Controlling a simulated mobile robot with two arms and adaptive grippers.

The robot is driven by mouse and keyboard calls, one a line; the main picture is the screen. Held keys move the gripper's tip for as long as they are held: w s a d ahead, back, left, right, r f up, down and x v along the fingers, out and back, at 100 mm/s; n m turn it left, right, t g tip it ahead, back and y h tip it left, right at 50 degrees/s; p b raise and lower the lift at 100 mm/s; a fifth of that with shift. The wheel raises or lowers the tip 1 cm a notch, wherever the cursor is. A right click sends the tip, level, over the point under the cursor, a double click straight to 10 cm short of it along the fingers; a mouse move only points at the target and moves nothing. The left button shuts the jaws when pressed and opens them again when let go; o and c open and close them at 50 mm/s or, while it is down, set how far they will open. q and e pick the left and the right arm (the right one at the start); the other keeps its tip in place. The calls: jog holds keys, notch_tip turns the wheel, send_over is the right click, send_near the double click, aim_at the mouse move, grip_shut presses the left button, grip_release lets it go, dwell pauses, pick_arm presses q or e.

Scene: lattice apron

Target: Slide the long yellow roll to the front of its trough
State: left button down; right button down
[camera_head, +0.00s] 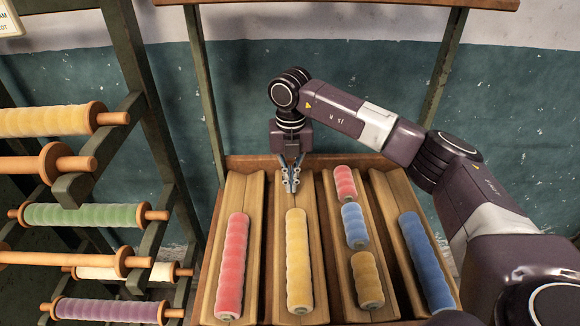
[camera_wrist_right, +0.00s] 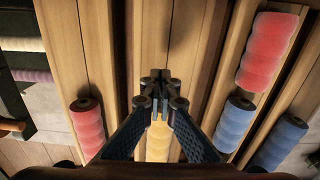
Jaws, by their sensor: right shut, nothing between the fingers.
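The long yellow roll (camera_head: 298,262) lies lengthwise in the second trough (camera_head: 279,300) from the left, at its near end. The bare trough floor shows behind the roll. My right gripper (camera_head: 291,188) points down over this trough, behind the roll's far end, with its fingers closed and empty. In the right wrist view the closed fingers (camera_wrist_right: 160,82) cover part of the yellow roll (camera_wrist_right: 157,140). Whether the fingertips touch the roll or the trough cannot be told. My left gripper is not in view.
A long red roll (camera_head: 232,265) lies in the left trough and a long blue roll (camera_head: 427,262) in the right one. Short red (camera_head: 345,182), blue (camera_head: 354,226) and yellow (camera_head: 366,279) rolls share the third. A rack of rolls (camera_head: 85,215) stands at left.

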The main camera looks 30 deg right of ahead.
aim_at(291, 203)
notch_tip(291, 203, down, 4)
jog(key=shift+s+r+p, duration=0.1)
jog(key=shift+r+p, duration=0.1)
jog(key=shift+p, duration=0.35)
jog(key=s, duration=0.1)
jog(key=s+a+p, duration=0.1)
jog(key=shift+s+a+r+p, duration=0.15)
jog(key=shift+s+r+p, duration=0.15)
jog(key=shift+s, duration=0.1)
jog(key=shift+s+a+f, duration=0.1)
jog(key=shift+s+f, duration=0.05)
jog(key=shift+s, duration=0.25)
